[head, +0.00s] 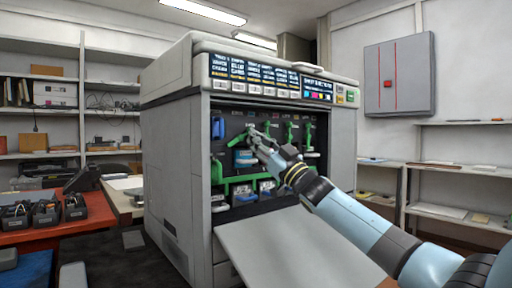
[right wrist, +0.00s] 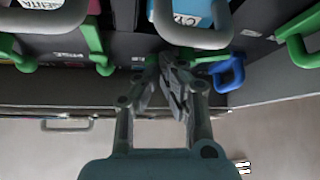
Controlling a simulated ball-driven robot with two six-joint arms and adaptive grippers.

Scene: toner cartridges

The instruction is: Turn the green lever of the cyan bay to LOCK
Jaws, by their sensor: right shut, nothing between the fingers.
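The cyan bay is at the left of the upper row in the grey machine. Contact cannot be told. My left gripper is out of view.
A blue handle (head: 218,128) sits left of the cyan bay. Other green levers, such as the one on the right (head: 290,131), stand upright. A lowered grey door (head: 300,245) spreads below the bays. A red table (head: 55,232) with black trays is at left.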

